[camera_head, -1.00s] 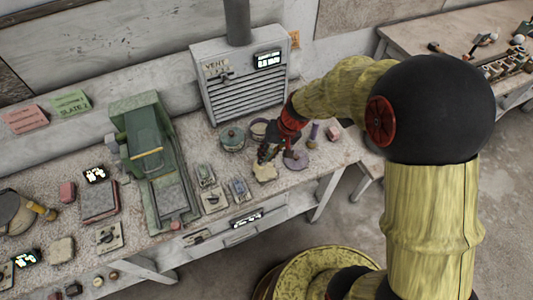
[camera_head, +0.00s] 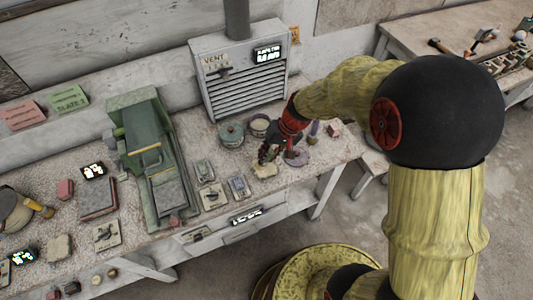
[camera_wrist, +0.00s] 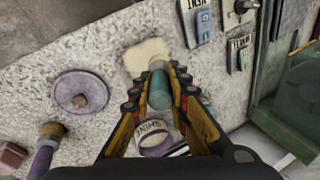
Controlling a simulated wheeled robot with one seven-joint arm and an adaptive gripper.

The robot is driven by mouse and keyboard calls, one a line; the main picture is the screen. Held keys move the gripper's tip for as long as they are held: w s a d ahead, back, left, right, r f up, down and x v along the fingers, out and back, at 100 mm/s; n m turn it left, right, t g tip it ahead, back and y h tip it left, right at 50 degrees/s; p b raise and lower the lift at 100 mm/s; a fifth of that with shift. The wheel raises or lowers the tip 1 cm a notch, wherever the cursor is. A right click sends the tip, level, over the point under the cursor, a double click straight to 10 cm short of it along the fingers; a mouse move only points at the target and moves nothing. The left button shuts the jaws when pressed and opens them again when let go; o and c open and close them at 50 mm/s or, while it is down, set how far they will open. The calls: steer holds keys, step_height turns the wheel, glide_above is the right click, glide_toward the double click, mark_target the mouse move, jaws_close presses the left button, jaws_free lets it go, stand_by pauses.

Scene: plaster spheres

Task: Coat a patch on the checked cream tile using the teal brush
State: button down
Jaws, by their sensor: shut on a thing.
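The cream tile (camera_head: 265,171) lies on the speckled bench below my gripper. In the wrist view the cream tile (camera_wrist: 143,52) shows just beyond my fingertips; no check pattern can be made out. My gripper (camera_head: 269,156) is shut on the teal brush; in the wrist view my gripper (camera_wrist: 160,72) has the teal brush (camera_wrist: 160,92) between its fingers. The brush's far end is at the tile's near edge in that view. Whether it touches the tile, I cannot tell. The tile's top edge is partly hidden by my gripper in the head view.
A lavender disc (camera_head: 298,158) with a knob and a purple-handled brush (camera_head: 314,129) stand close by on the right. A teal pot (camera_head: 231,134) and an open pot (camera_head: 259,125) stand behind. Small labelled switch plates (camera_head: 239,185) and a green machine (camera_head: 150,165) are to the left.

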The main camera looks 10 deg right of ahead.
steer(key=shift+s+d, duration=0.1)
steer(key=shift+s, duration=0.3)
steer(key=shift+w+a, duration=0.25)
steer(key=shift+w, duration=0.65)
steer(key=shift+w+a, duration=0.25)
steer(key=shift+w, duration=0.6)
steer(key=shift+s, duration=0.1)
steer(key=shift+s+d+b, duration=0.25)
steer(key=shift+s, duration=0.6)
steer(key=shift+s+d+b, duration=0.25)
steer(key=shift+s, duration=0.6)
steer(key=shift+w+a, duration=0.25)
steer(key=shift+w, duration=0.7)
steer(key=shift+w+a, duration=0.25)
steer(key=shift+w, duration=0.65)
